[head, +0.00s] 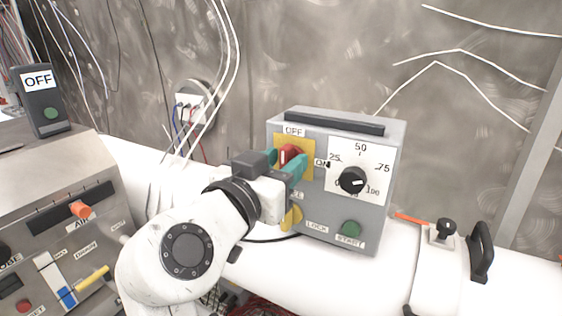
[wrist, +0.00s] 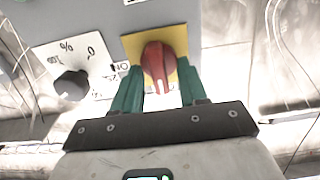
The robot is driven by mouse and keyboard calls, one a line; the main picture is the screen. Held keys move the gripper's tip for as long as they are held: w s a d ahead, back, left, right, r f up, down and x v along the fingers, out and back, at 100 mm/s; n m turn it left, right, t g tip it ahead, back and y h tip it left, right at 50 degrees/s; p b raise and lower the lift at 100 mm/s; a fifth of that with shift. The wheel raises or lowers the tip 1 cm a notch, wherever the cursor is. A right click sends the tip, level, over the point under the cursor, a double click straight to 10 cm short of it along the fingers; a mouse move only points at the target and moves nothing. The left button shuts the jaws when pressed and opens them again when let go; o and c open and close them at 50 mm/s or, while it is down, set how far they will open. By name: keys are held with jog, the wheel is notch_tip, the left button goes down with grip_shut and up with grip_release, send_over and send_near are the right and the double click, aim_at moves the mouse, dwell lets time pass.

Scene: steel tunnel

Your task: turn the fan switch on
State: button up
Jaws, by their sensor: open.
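A red rotary switch (head: 292,152) sits on a yellow plate (head: 308,152) at the upper left of a grey control box's face. An OFF label (head: 294,131) is above it and a partly hidden ON label (head: 321,163) is at its right. The switch (wrist: 158,62) also shows in the wrist view, its white mark pointing down there, toward the OFF side. My gripper (head: 283,162) is open at the switch. In the wrist view its teal fingers (wrist: 159,78) stand on either side of the knob; I cannot tell whether they touch it.
The grey box (head: 384,200) also carries a black dial (head: 352,180), a green START button (head: 350,229) and a yellow part (head: 291,218). A second panel (head: 60,225) stands at left. A black handle (head: 481,252) is at right. White cables hang on the wall behind.

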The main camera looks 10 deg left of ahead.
jog(key=shift+c, duration=0.2)
grip_shut()
jog(key=shift+f+b, duration=0.15)
jog(key=shift+b, duration=0.35)
jog(key=m+b, duration=0.6)
jog(key=b, duration=0.1)
jog(key=m+b, duration=1.1)
jog(key=b, duration=0.2)
jog(key=shift+s+d+f+m+b, duration=0.15)
jog(key=shift+d+f+m+b, duration=0.1)
jog(key=shift+m+b, duration=0.15)
jog(key=shift+o, duration=0.2)
grip_release()
jog(key=shift+r, duration=0.1)
